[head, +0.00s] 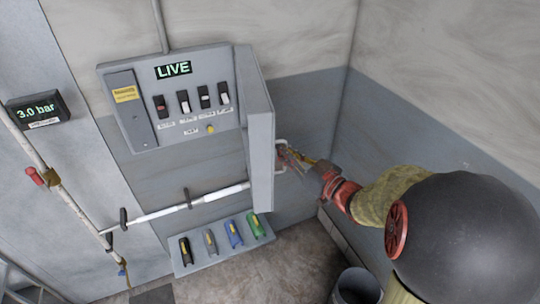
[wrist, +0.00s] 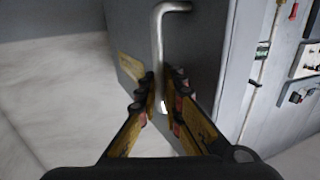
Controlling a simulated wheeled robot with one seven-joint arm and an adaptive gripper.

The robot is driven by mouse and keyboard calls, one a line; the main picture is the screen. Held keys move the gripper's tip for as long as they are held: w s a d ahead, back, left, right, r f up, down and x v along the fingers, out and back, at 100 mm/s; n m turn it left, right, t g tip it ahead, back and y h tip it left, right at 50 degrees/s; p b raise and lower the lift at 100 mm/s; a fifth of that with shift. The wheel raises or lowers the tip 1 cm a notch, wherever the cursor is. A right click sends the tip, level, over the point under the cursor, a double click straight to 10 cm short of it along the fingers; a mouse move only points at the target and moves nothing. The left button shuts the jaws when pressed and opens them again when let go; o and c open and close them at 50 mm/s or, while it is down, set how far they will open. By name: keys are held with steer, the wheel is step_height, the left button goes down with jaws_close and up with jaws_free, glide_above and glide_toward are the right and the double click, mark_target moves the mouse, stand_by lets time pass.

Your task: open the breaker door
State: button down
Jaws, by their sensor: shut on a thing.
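The breaker door (head: 261,150) is a grey panel hinged at the right side of the breaker box (head: 180,105). It stands swung out from the box, so the switches inside show. In the wrist view the door (wrist: 195,50) fills the upper middle, with its pale bar handle (wrist: 157,45) bent at the top. My gripper (head: 290,158) is at the handle on the door's right side. In the wrist view my gripper (wrist: 162,100) has its yellow and black fingers on both sides of the handle, shut on it. The handle's lower end is partly hidden between the fingers.
The box has a LIVE display (head: 173,69) and several switches. A tray (head: 222,252) with several coloured items is below. A pipe (head: 170,207) runs along the wall under the box. A gauge (head: 37,110) reads 3.0 bar at left. A bin (head: 357,287) stands at the bottom right.

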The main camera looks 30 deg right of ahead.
steer(key=w+d+n+g+y, duration=0.1)
steer(key=d+n+g+y, duration=0.1)
steer(key=d, duration=0.8)
steer(key=w+d+n+g+y+p, duration=0.1)
steer(key=d+y, duration=0.4)
steer(key=d, duration=0.5)
steer(key=shift+w+d+n+g+y, duration=0.3)
steer(key=shift+w+n+g, duration=0.15)
steer(key=shift+n, duration=0.75)
steer(key=shift+r, duration=0.1)
steer(key=c, duration=2)
jaws_free()
steer(key=shift+s, duration=0.1)
steer(key=v, duration=1.1)
steer(key=shift+s+d, duration=0.3)
